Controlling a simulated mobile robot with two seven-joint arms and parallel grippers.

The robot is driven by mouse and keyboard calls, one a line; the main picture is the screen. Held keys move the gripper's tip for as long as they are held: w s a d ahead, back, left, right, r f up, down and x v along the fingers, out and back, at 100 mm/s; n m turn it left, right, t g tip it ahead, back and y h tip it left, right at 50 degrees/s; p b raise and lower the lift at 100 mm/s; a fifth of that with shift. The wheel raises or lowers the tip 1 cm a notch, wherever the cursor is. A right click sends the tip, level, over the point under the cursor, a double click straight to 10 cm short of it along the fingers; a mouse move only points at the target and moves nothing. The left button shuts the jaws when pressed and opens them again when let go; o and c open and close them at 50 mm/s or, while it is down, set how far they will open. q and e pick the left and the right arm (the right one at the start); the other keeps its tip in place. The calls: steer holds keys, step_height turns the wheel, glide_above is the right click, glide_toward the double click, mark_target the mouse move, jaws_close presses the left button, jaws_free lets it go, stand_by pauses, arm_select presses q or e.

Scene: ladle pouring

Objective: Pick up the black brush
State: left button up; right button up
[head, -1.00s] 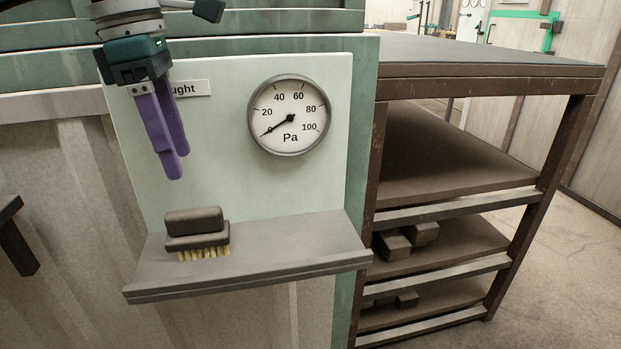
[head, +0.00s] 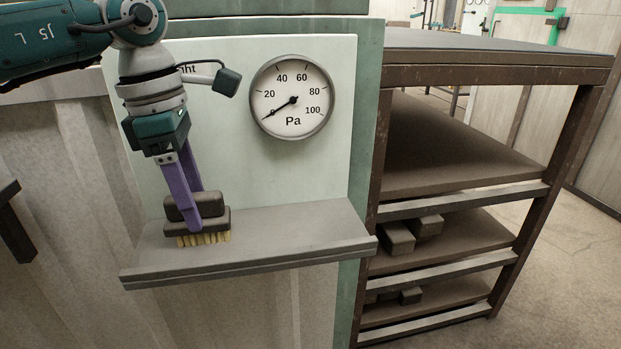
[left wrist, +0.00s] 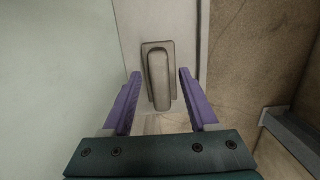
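The black brush (head: 180,213) sits bristles down on the left part of a grey shelf (head: 290,236); its pale yellow bristles show below its dark body. My left gripper (head: 196,217) reaches down over it with purple fingers, one in front of the brush and the other partly hidden behind. In the left wrist view the brush (left wrist: 158,75) lies between the tips of the open fingers of my left gripper (left wrist: 158,75), with gaps on both sides. My right gripper is in neither view.
A pressure gauge (head: 292,97) is on the pale panel (head: 235,165) behind the shelf. A brown rack (head: 455,75) stands to the right, with dark blocks (head: 398,237) on a lower level. The shelf is bare right of the brush.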

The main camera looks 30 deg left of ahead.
arm_select(q)
jaws_close()
stand_by(0.3)
steer(key=shift+r, duration=0.1)
step_height(320, 180, up, 18)
steer(key=p, duration=0.4)
stand_by(0.4)
steer(key=c, duration=0.6)
jaws_free()
jaws_close()
